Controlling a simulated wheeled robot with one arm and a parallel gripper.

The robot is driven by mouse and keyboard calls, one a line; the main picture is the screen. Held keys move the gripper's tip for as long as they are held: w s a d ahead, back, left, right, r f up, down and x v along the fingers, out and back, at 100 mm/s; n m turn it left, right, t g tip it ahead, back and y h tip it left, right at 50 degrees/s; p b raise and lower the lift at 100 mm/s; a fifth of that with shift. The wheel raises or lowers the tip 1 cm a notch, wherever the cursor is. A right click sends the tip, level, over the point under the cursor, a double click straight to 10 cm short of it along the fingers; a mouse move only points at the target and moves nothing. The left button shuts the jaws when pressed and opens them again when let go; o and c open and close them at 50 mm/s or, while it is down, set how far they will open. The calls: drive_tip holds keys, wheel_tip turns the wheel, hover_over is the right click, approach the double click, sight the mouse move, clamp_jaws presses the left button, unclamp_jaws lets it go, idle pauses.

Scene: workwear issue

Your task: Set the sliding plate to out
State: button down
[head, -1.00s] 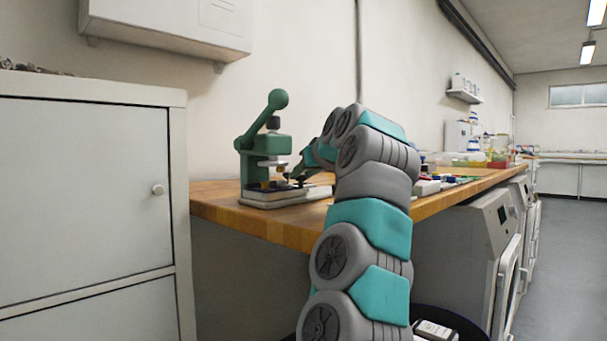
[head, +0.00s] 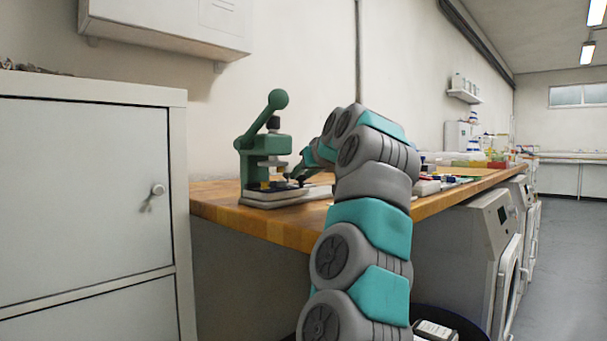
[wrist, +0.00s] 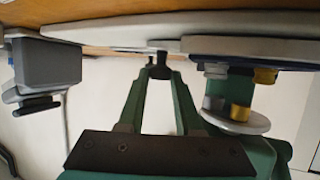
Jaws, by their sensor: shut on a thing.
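The green hand press (head: 264,160), with a ball-ended lever, stands on a pale base (head: 262,201) at the near-left end of the wooden bench. The dark sliding plate (head: 283,190) lies low on the base, below the press head. My gripper (head: 297,178) is at the press's right side. In the wrist view its green fingers (wrist: 158,68) close on a small dark knob at the pale base's edge. The exact contact is partly hidden.
A pale cabinet (head: 85,200) stands left of the bench (head: 290,232). Various items lie farther along the bench, right of my arm. A grey device (wrist: 45,65) shows at left in the wrist view.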

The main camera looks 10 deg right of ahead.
drive_tip(key=shift+w+d+r+p, duration=0.2)
drive_tip(key=shift+w+d+p, duration=0.5)
drive_tip(key=shift+d, duration=0.2)
drive_tip(key=w+d+p, duration=0.2)
drive_tip(key=p, duration=0.1)
drive_tip(key=w+d+p, duration=0.2)
drive_tip(key=d+p, duration=0.1)
drive_tip(key=w+d+p, duration=0.1)
drive_tip(key=d+p, duration=0.1)
drive_tip(key=p, duration=0.1)
drive_tip(key=shift+w+d+r+p, duration=0.15)
drive_tip(key=shift+w+d+p, duration=0.25)
drive_tip(key=shift+w+d+f+p, duration=0.3)
drive_tip(key=shift+d+p, duration=0.1)
drive_tip(key=shift+d, duration=0.15)
drive_tip(key=c, duration=0.6)
unclamp_jaws()
drive_tip(key=shift+d+f, duration=0.1)
